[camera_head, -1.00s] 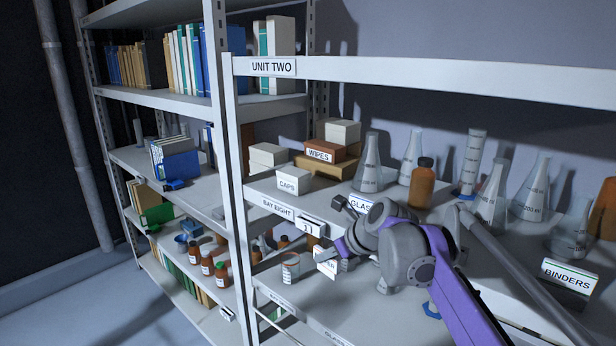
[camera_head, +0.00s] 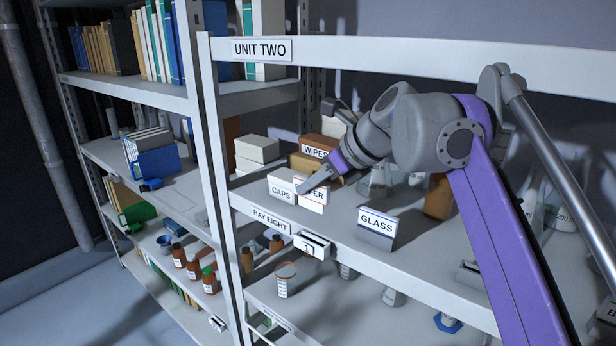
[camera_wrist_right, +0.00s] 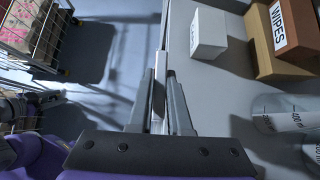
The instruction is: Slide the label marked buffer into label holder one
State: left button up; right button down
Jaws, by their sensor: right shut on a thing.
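My right gripper (camera_head: 305,187) is shut on a white label (camera_head: 312,203) and holds it upright above the shelf edge. Only the letters "FER" show on the label; the finger covers part of it. In the wrist view the label (camera_wrist_right: 158,92) shows edge-on between the two fingers (camera_wrist_right: 161,95). Label holder one (camera_head: 313,246), marked 1, is on the front edge of the shelf, below the label and apart from it. The left gripper is not in view.
A white CAPS box (camera_head: 281,188) and a brown WIPES box (camera_head: 317,146) stand behind and beside the label. A GLASS sign (camera_head: 377,224) stands right of the holder. A BAY EIGHT strip (camera_head: 270,220) is on the edge at left. Glassware stands at right, behind my arm.

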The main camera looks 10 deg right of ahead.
aim_at(314, 201)
jog(key=shift+s+r, duration=0.1)
jog(key=shift+s, duration=0.25)
jog(key=shift+w+f, duration=0.2)
jog(key=shift+f, duration=0.6)
jog(key=shift+s+f+b, duration=0.2)
jog(key=shift+f+b, duration=0.6)
jog(key=shift+f, duration=0.35)
jog(key=shift+f+b, duration=0.45)
jog(key=shift+f, duration=0.55)
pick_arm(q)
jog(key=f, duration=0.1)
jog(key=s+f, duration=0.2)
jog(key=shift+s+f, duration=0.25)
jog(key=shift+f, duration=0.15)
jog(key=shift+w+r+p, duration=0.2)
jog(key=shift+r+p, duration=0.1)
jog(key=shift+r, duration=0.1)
pick_arm(e)
jog(key=shift+w, duration=0.1)
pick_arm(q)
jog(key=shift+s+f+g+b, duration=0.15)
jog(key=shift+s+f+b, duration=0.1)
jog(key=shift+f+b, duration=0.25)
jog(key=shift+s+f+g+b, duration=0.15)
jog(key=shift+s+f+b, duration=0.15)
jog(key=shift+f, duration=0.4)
pick_arm(e)
jog(key=shift+f, duration=1.8)
